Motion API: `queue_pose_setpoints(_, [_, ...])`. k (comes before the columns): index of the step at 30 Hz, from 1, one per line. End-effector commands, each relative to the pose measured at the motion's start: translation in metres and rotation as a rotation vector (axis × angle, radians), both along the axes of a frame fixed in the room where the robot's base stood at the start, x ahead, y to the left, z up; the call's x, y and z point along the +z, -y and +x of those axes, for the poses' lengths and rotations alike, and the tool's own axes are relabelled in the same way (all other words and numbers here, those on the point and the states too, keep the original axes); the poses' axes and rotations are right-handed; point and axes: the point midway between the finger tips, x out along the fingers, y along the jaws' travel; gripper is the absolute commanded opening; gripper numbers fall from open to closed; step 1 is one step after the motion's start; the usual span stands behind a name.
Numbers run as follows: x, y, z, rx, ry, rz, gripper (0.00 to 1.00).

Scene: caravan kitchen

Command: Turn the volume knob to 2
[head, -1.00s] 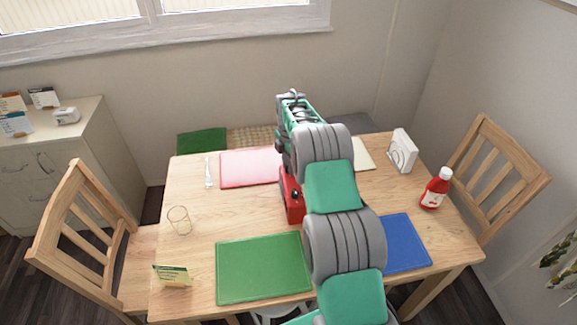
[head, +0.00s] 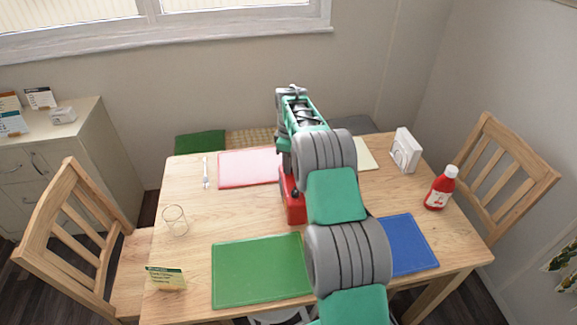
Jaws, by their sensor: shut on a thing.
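A red boxy device (head: 294,206), which looks like a radio, stands on the wooden table (head: 215,215), largely covered by my arm. Its volume knob and any scale are hidden, so I cannot read the setting. My gripper (head: 285,166) points down at the top of the red device from behind my green and grey arm links. Only a dark part of it shows beside the arm. It is shut on what appears to be the volume knob; the fingertips are not clearly visible.
Green (head: 262,270), blue (head: 407,244) and pink (head: 246,166) mats lie around the device. A glass (head: 175,221) and a small card (head: 166,279) are at left. A red bottle (head: 440,189) and a white holder (head: 405,150) are at right. Chairs flank the table.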

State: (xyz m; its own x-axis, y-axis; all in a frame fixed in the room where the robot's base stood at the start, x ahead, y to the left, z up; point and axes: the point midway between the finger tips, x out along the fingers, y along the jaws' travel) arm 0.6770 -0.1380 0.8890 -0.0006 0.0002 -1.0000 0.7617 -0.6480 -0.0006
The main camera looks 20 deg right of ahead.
Motion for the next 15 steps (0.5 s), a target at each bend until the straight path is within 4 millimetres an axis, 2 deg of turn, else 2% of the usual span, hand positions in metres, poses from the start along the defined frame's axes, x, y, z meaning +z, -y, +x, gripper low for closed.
queue_pose_setpoints(15, [0.0002,0.0001,0.0006,-0.487,0.002,-0.001,0.0])
